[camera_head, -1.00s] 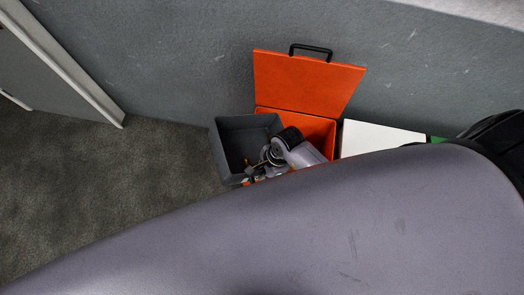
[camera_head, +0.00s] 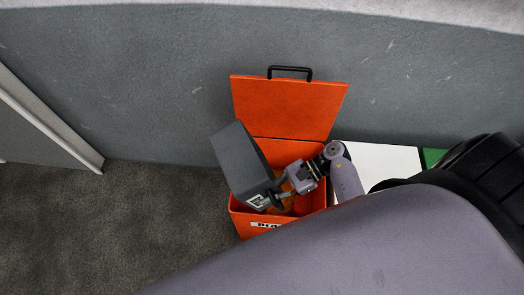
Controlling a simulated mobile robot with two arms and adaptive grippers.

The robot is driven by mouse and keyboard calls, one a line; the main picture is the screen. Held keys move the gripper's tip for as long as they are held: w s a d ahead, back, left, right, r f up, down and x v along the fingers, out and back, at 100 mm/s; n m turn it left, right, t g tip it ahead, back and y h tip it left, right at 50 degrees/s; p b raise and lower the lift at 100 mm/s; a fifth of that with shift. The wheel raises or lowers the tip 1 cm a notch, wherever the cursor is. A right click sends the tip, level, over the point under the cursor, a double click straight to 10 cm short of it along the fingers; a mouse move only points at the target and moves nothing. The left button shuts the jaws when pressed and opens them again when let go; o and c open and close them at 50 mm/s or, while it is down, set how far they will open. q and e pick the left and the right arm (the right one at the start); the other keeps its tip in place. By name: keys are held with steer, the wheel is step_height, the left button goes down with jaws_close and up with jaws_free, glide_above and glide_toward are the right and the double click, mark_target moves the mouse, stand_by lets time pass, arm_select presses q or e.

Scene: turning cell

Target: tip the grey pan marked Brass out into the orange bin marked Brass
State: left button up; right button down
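The grey pan (camera_head: 240,158) is steeply tilted over the left part of the orange bin (camera_head: 236,216). A white label shows at its lower end; its inside is hidden from me. My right gripper (camera_head: 281,193) appears shut on the pan's lower end, near the label, with its wrist to the right above the bin. The bin's hinged lid (camera_head: 288,108) stands open against the wall. The bin's front label is partly cut off by my arm, with only the first letters showing. Small yellowish-brown patches show inside the bin beside the gripper. My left gripper is not in view.
A white-topped bin (camera_head: 385,160) stands right of the orange bin, with a green one (camera_head: 433,156) beyond it. A grey wall (camera_head: 150,90) runs close behind. The dark floor (camera_head: 110,220) at left is clear. My large arm link covers the lower right.

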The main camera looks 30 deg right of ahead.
steer(key=shift+d+f+y+b, duration=0.2)
steer(key=shift+d+y+b, duration=1.05)
steer(key=shift+b, duration=1.25)
steer(key=shift+d+f+y+b, duration=0.2)
steer(key=shift+d+y+b, duration=1)
steer(key=shift+b, duration=1.3)
steer(key=shift+s+d+f+t+y+b, duration=0.1)
steer(key=shift+d+f+y+b, duration=0.15)
steer(key=shift+d+y+b, duration=0.95)
steer(key=shift+d+f+t+y+b, duration=0.1)
steer(key=shift+d+f+y+b, duration=0.2)
steer(key=shift+b, duration=1.85)
steer(key=shift+s+d+f+t+y+b, duration=0.15)
steer(key=shift+d+y+b, duration=0.65)
steer(key=shift+b, duration=0.85)
steer(key=shift+w, duration=0.1)
steer(key=b, duration=0.3)
